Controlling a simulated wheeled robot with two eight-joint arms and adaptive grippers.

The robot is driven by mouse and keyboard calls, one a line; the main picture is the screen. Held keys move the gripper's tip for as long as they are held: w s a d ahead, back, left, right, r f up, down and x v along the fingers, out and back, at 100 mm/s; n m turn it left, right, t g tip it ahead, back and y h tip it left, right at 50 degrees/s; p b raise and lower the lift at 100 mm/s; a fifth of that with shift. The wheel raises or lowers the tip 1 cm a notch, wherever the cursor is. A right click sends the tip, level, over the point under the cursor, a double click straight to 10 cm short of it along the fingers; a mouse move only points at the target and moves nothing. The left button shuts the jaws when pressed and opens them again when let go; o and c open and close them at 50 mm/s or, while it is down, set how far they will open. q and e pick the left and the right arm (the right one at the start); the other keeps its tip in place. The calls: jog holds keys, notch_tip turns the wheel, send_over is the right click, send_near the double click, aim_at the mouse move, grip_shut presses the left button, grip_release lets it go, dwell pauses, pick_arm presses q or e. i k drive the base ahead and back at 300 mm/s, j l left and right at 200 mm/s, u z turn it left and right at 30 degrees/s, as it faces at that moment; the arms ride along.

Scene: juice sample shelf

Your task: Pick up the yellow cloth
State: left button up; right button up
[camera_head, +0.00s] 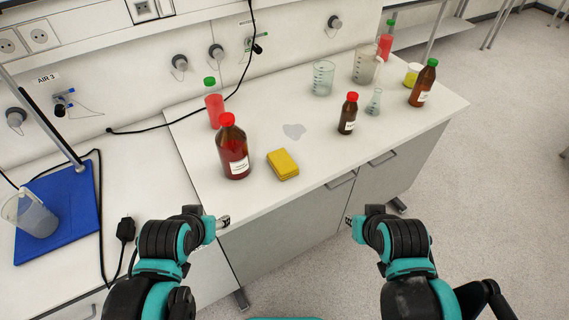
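The yellow cloth (283,164) lies as a thick folded block on the white bench, near its front edge. It is just right of a large brown bottle with a red cap (233,150). My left gripper (223,222) is in front of the bench, below and left of the cloth. My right gripper (349,220) is in front of the bench, below and right of the cloth. Both grippers are apart from the cloth. Their fingers are small and seen edge-on, so I cannot tell whether they are open or shut.
A small brown bottle (348,114), beakers (323,78), a flask (374,102) and a green-capped brown bottle (422,84) stand to the right. A red bottle (214,105) stands behind left. A blue stand base (62,210) is far left.

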aim_at(280, 160)
jog(key=i+l, duration=0.1)
jog(key=l, duration=0.25)
jog(key=i+l, duration=0.15)
jog(key=l, duration=0.15)
jog(key=i+l, duration=0.1)
jog(key=l, duration=0.25)
jog(key=i+l, duration=0.15)
jog(key=l, duration=0.15)
